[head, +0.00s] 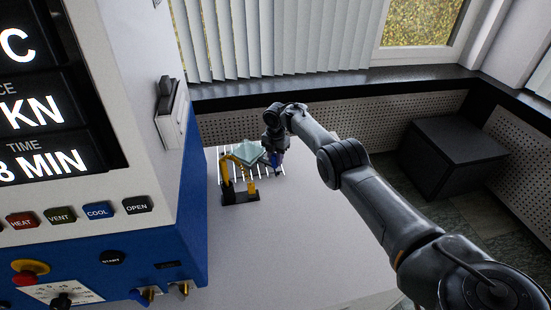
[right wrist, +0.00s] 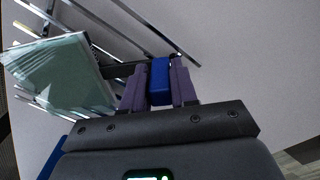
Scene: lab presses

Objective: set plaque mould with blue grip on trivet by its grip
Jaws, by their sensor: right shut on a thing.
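The plaque mould is a pale green, glassy square block (head: 250,152); in the right wrist view it is at the left (right wrist: 58,75), tilted in the picture. Its blue grip (right wrist: 160,80) sits between the two purple fingers of my right gripper (right wrist: 160,88), which is shut on it. In the head view my right gripper (head: 275,158) is at the mould's right side. The trivet, a rack of pale metal bars (head: 267,170), lies under and around the mould. I cannot tell whether the mould touches the bars. My left gripper is not in view.
A yellow arm-like fixture on a black base (head: 240,196) stands close to the trivet's left front. The large blue and white press (head: 150,245) fills the left side. The grey table (head: 270,245) is clear in front. A dark box (head: 452,150) stands beyond at the right.

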